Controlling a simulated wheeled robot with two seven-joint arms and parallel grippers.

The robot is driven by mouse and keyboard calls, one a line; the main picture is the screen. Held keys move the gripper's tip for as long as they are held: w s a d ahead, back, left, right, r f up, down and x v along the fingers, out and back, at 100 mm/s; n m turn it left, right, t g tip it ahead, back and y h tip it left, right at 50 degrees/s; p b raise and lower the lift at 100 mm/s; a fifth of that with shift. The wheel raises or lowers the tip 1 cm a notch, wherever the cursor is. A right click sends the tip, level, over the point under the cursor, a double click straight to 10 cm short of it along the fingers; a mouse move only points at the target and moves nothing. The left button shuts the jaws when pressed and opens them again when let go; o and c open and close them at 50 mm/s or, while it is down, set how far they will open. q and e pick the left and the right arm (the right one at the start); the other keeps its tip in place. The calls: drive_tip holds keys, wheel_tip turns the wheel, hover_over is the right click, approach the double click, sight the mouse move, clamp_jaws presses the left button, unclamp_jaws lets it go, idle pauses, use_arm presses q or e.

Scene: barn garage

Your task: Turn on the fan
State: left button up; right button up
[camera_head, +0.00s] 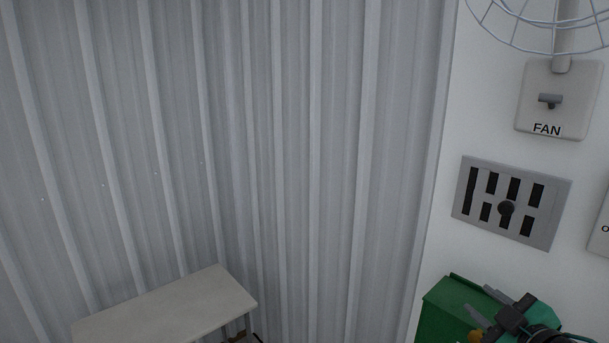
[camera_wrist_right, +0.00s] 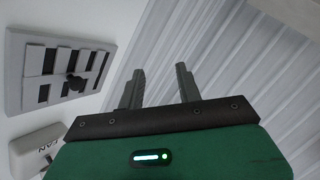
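The fan switch (camera_head: 558,101) is a pale plate marked FAN with a small grey lever, on the white wall at the upper right of the head view. Part of the fan's wire cage (camera_head: 540,45) shows above it. In the right wrist view the switch plate (camera_wrist_right: 35,148) is at the lower left, partly hidden by my green gripper body. My right gripper (camera_head: 486,312) is at the lower right of the head view, below the switch and apart from it. Its two grey fingers (camera_wrist_right: 159,82) stand apart with nothing between them. My left gripper is not in view.
A grey slotted panel with a black knob (camera_head: 511,202) is on the wall below the switch; it also shows in the wrist view (camera_wrist_right: 58,72). A green box (camera_head: 440,315) is near my right gripper. A pale tabletop (camera_head: 165,308) stands by the corrugated wall.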

drive_tip(key=s+a+f+m+g+h, duration=0.1)
drive_tip(key=s+a+f+m+g, duration=0.3)
drive_tip(key=f, duration=0.6)
drive_tip(key=s+f+m+g+h, duration=0.1)
drive_tip(key=s+f+g+h, duration=0.1)
drive_tip(key=s+f, duration=0.6)
drive_tip(key=s+a+f+m+g, duration=0.1)
drive_tip(key=s+a+f+g, duration=0.2)
drive_tip(key=s+f, duration=0.35)
drive_tip(key=s+a+f+m+g, duration=0.2)
drive_tip(key=s+a+f+g, duration=0.1)
drive_tip(key=s+f, duration=0.35)
wheel_tip(320, 180, down, 39)
drive_tip(key=s+g+b, duration=0.1)
drive_tip(key=s+b, duration=0.1)
drive_tip(key=b, duration=0.5)
drive_tip(key=s+d+f+b, duration=0.1)
drive_tip(key=s+f+b, duration=0.1)
drive_tip(key=s+f, duration=0.7)
drive_tip(key=s+d+f+g+b, duration=0.1)
drive_tip(key=s+d+f+b, duration=0.1)
drive_tip(key=s+f, duration=0.7)
wheel_tip(320, 180, down, 5)
drive_tip(key=shift+s+d+f+n+g+y+b, duration=0.2)
drive_tip(key=shift+n+g+y+b, duration=0.1)
drive_tip(key=shift+b, duration=0.4)
